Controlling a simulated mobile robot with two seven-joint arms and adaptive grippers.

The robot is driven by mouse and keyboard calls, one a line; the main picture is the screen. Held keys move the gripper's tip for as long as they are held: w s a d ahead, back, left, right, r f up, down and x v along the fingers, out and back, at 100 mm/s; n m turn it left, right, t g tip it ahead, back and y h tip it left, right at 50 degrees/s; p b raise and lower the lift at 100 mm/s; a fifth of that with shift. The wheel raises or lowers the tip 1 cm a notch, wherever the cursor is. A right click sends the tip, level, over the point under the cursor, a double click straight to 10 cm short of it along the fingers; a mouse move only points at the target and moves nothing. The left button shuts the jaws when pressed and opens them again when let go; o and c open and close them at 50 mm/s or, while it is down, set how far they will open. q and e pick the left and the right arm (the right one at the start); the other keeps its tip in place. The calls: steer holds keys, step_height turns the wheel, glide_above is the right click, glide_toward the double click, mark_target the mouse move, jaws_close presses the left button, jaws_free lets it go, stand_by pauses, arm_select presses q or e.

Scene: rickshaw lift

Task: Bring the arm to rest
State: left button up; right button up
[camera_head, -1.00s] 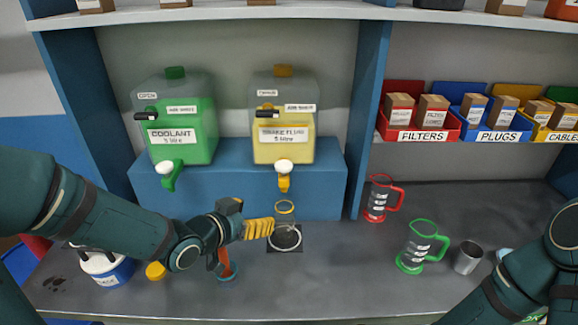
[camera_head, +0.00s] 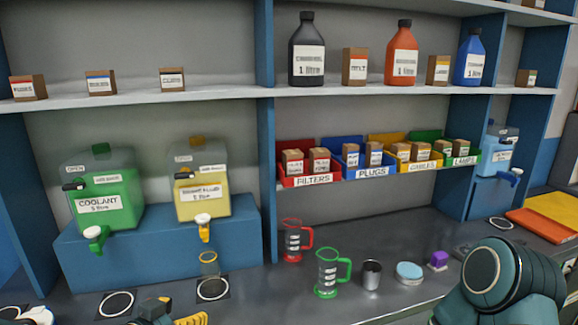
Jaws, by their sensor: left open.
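My left gripper (camera_head: 178,319) shows only in part at the bottom edge, with its yellow ridged finger pad and dark teal body. Nothing shows between its fingers, and most of it is cut off by the picture edge. It is below and in front of the yellow-rimmed clear cup (camera_head: 209,264), apart from it. The cup stands at a ring mark under the tap of the brake fluid tank (camera_head: 203,190). My right arm (camera_head: 505,280) fills the lower right as a large teal joint. The right gripper is out of view.
A green coolant tank (camera_head: 104,190) stands on the blue step (camera_head: 140,250). A red-rimmed jug (camera_head: 294,240), a green-rimmed jug (camera_head: 331,272), a metal cup (camera_head: 371,275), a pale-lidded tin (camera_head: 409,272) and a purple block (camera_head: 438,259) stand on the bench. Labelled bins (camera_head: 313,181) sit above.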

arm_select(q)
steer(key=d+f+n+g, duration=0.3)
steer(key=d+f+g, duration=0.1)
steer(key=f, duration=0.8)
steer(key=s+d+f+n+g, duration=0.1)
steer(key=s+d+f+g, duration=0.1)
steer(key=s+f, duration=0.2)
steer(key=s+d+f+n+g, duration=0.1)
steer(key=s+d+f+g, duration=0.1)
steer(key=s+f, duration=0.2)
steer(key=s+d+f+n+g+y, duration=0.1)
steer(key=s+d+f+g, duration=0.1)
steer(key=f, duration=0.7)
steer(key=s+d, duration=0.1)
steer(key=s, duration=0.1)
steer(key=shift+s+g, duration=0.4)
arm_select(e)
steer(key=shift+w+a, duration=0.1)
steer(key=shift+w, duration=0.1)
